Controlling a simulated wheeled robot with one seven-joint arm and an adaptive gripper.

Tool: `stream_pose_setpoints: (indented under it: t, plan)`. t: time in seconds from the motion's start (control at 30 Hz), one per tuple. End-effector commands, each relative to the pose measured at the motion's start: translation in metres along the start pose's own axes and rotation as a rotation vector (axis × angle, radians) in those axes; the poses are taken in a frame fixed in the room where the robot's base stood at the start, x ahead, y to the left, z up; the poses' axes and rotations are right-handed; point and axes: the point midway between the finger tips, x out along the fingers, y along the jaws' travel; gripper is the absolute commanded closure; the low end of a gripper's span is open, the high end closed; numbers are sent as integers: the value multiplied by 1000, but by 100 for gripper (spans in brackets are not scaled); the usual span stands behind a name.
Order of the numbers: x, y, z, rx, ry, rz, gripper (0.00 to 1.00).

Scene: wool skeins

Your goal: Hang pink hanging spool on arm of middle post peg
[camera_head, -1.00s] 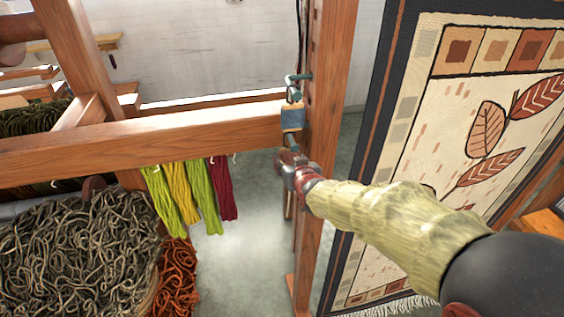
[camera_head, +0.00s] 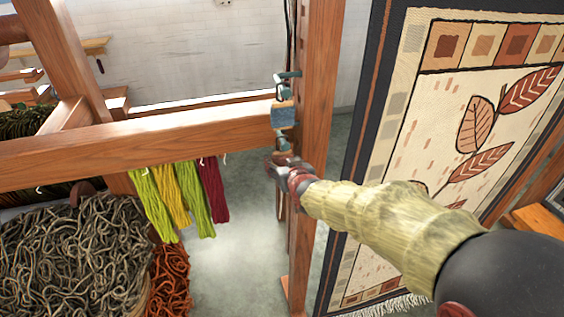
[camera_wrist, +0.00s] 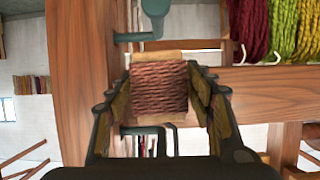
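A spool (camera_wrist: 160,90) wound with brownish-pink yarn, with pale wooden ends, sits between my gripper's fingers (camera_wrist: 160,98) in the wrist view. The fingers appear closed on its two sides. The spool lies in front of the wooden post's side, overlapping a teal peg (camera_wrist: 140,130); I cannot tell whether it touches the peg. Another teal peg (camera_wrist: 128,37) sticks out from the post nearby. In the head view my gripper (camera_head: 281,165) is beside the wooden post (camera_head: 312,150), just below a blue spool (camera_head: 284,117). The held spool is mostly hidden there.
A wooden beam (camera_head: 150,142) meets the post from the left, with green, yellow and dark red skeins (camera_head: 182,195) hanging under it. A basket of grey-brown yarn (camera_head: 70,260) is lower left. A patterned rug (camera_head: 450,130) hangs close on the right.

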Motion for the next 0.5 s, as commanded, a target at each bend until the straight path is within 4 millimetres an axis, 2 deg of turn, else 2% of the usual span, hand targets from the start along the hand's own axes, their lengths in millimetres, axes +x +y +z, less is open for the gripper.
stream_pose_setpoints:
  t: [0.17,0.5]
  plan:
    - [0,0,0,0,0,0,35]
    - [-2,0,0,0,-1,0,35]
